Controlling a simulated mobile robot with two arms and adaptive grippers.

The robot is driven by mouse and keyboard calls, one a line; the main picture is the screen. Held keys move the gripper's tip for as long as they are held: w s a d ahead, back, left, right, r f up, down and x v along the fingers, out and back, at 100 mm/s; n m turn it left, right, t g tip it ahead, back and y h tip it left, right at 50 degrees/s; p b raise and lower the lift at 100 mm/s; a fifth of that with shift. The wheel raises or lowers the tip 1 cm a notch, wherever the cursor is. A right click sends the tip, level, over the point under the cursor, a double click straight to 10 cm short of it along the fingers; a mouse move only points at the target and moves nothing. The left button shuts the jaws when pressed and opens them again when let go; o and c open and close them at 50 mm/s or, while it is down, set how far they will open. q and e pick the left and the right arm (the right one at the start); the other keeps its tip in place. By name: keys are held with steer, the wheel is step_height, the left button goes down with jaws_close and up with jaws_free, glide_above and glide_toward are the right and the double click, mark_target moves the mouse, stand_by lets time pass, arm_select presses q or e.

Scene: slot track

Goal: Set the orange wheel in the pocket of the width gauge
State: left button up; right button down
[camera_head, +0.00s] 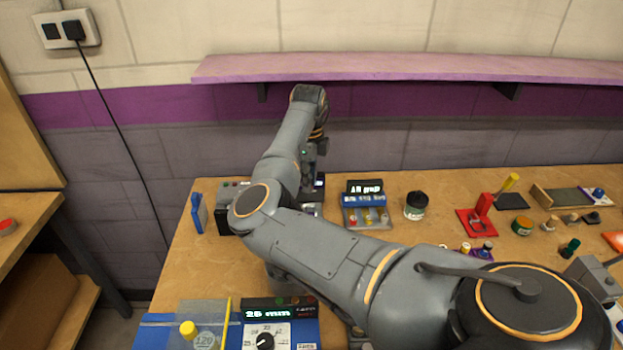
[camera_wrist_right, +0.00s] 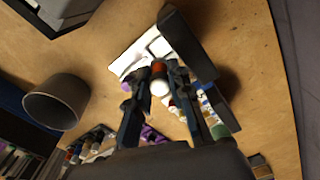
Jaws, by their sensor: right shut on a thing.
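My right gripper (camera_wrist_right: 158,82) is shut on the orange wheel (camera_wrist_right: 158,69), which shows between the fingertips in the right wrist view with a white round part beside it. Just beyond the fingertips is a pale plate with a dark block along one side, apparently the width gauge (camera_wrist_right: 186,42). I cannot tell whether the wheel touches it. In the head view my right gripper (camera_head: 312,160) is at the back left of the table, over what seems to be the same gauge (camera_head: 229,190), largely hidden by my arm. The wheel is hidden there. My left gripper is not in view.
A blue display stand (camera_head: 365,200) with small coloured pieces is right of my gripper. A blue upright block (camera_head: 198,213) stands to the left. A dark round container (camera_head: 416,205) and a red stand (camera_head: 478,217) are farther right. A purple shelf (camera_head: 400,67) overhangs the back.

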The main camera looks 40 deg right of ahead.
steer(key=shift+s+f, duration=0.15)
steer(key=shift+f, duration=0.1)
steer(key=shift+f+b, duration=0.25)
steer(key=shift+b, duration=0.25)
steer(key=shift+f+b, duration=0.75)
steer(key=shift+f, duration=0.05)
step_height(320, 180, down, 3)
steer(key=b, duration=0.3)
steer(key=shift+r, duration=0.1)
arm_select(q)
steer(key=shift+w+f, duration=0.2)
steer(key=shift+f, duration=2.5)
arm_select(e)
steer(key=shift+f, duration=0.8)
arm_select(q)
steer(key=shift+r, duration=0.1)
arm_select(e)
steer(key=shift+f, duration=0.15)
